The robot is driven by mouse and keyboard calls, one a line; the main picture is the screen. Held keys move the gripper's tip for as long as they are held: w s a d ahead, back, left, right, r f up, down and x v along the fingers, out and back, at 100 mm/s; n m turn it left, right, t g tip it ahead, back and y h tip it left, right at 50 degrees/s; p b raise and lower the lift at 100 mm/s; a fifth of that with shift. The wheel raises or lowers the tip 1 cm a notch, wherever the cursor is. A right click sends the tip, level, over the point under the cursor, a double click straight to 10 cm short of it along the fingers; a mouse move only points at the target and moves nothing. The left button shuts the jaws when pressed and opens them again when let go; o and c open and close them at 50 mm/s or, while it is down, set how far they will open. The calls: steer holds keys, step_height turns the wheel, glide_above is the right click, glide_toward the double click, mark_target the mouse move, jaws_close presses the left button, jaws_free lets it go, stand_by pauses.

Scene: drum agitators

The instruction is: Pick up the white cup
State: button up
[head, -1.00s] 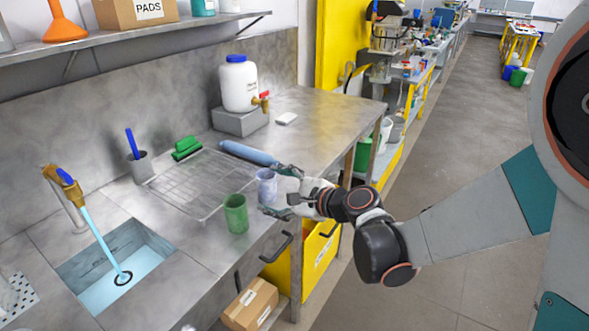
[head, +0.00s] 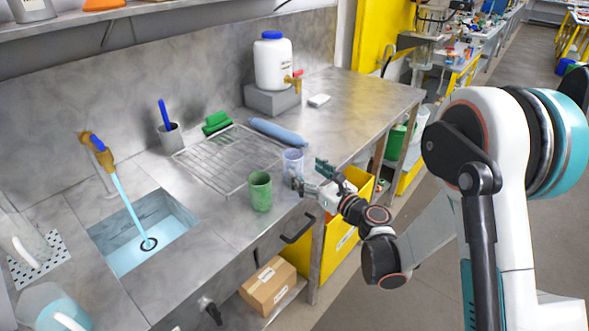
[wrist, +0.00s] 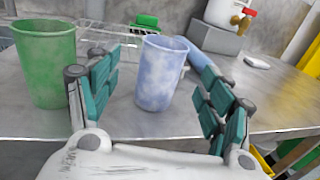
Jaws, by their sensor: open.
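The white cup (head: 293,162), pale and slightly bluish, stands upright on the metal counter near its front edge. It also shows in the wrist view (wrist: 160,75), with its open top in sight. My gripper (head: 310,176) is open and empty, on the front right side of the cup. In the wrist view its teal-padded fingers flank the cup left and right, with the cup ahead between them. Gaps show on both sides, so the fingers look clear of it.
A green cup (head: 260,191) stands close left of the white cup, also in the wrist view (wrist: 45,65). Behind are a wire rack (head: 215,165), a blue roll (head: 278,131) and a green brush (head: 216,122). A sink (head: 140,235) with running water lies left. Counter to the right is largely clear.

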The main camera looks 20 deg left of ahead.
mark_target(287, 155)
steer(key=shift+b+x, duration=1.15)
steer(key=shift+x, duration=2.75)
steer(key=shift+w+d, duration=0.1)
steer(key=shift+w, duration=0.05)
steer(key=c, duration=0.9)
